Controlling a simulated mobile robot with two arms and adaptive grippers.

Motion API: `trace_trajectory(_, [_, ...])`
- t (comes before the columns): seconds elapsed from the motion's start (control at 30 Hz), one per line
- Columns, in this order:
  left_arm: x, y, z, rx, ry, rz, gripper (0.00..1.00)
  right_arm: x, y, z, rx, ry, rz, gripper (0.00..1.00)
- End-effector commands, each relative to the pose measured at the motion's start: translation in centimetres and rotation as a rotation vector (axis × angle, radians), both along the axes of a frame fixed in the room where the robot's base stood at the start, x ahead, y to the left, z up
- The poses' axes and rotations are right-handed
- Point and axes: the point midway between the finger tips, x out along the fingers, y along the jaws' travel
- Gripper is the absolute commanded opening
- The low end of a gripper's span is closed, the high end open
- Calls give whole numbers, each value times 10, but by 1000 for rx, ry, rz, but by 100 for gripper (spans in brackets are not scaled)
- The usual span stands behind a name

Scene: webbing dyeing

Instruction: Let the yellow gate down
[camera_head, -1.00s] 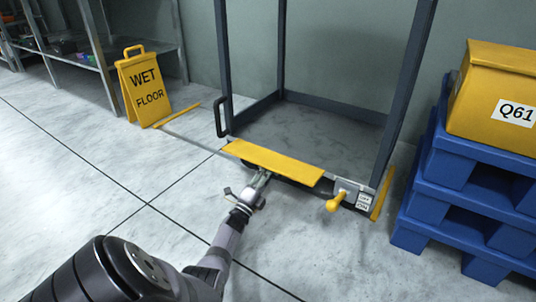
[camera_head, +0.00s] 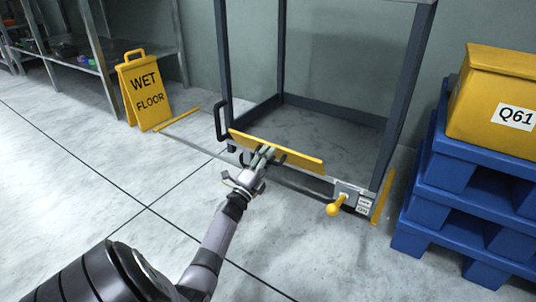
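The yellow gate (camera_head: 300,161) is a long flat panel across the front of the grey cage frame (camera_head: 402,95), above its low front rail. It shows as a narrow, slanted band, so its exact tilt is hard to judge. My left gripper (camera_head: 264,156) is at the left-middle part of the gate, with its fingertips against or very close to its near side. The fingers overlap the gate, and whether they grip it is unclear. A yellow-knobbed handle (camera_head: 335,208) sits at the front right corner beside a small label. My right gripper is not in view.
A yellow wet floor sign (camera_head: 146,90) stands at the left, before a metal shelf (camera_head: 97,40). Blue pallets (camera_head: 455,209) carrying a yellow bin (camera_head: 490,105) marked Q61 stand close on the right. The floor in front is clear.

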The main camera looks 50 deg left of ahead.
Motion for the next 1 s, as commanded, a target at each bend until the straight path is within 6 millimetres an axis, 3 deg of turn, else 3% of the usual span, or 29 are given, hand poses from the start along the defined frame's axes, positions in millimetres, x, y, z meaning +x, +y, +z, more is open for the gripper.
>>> trace_trajectory(0.2, [0,0,17,3,-6,-2,31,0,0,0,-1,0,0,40])
trace_trajectory(0.53, [-1,-1,17,2,-6,-3,31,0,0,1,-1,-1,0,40])
trace_trajectory(1.0, [-32,-8,15,2,-7,-2,31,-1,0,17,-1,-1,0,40])
